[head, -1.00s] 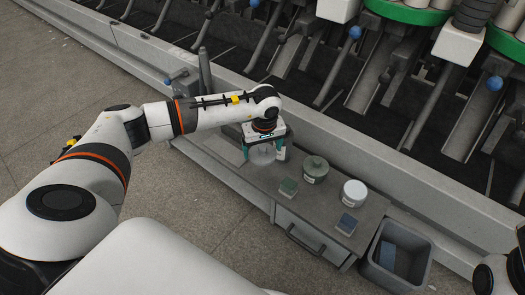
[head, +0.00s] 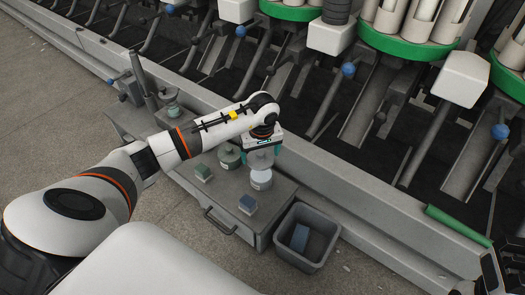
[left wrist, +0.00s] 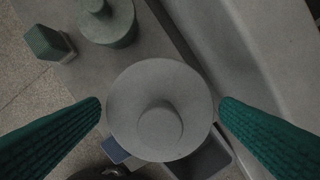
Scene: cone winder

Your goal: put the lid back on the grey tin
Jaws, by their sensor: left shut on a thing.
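My left gripper (head: 262,153) is shut on a round grey lid with a central knob, seen from above between the green fingers in the left wrist view (left wrist: 140,88). In the head view the lid is above a pale grey tin (head: 260,181) with a light label. The lid looks apart from the tin, but the exact gap is hard to tell. In the left wrist view the lid hides the tin's mouth. Only part of my right arm shows at the lower right of the head view; its fingers are not visible.
A greenish tin with a knobbed lid (head: 229,157) stands close to the left. The winder runs behind.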

